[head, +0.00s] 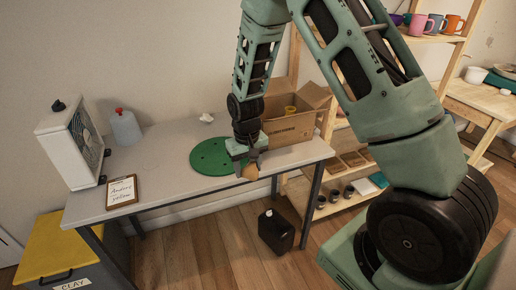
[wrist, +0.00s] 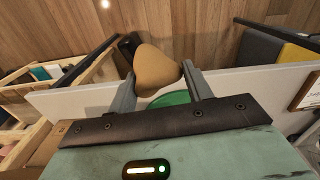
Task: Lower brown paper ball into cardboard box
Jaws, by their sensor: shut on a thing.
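The brown paper ball (head: 250,172) is between the fingers of my gripper (head: 245,162), which is shut on it. In the wrist view the ball (wrist: 156,68) is tan and rounded, held at the fingertips of my gripper (wrist: 160,80). In the head view the ball shows near the table's front edge, in front of the green disc. The cardboard box (head: 290,129) stands open at the right end of the table, behind and to the right of my gripper. The box's inside is mostly hidden.
The grey table (head: 165,150) holds a green disc (head: 209,160), a crumpled white piece (head: 206,118), a clipboard (head: 122,191), a fan (head: 75,145) and a jug (head: 125,128). A shelf (head: 345,150) stands right. A black container (head: 276,232) is on the floor.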

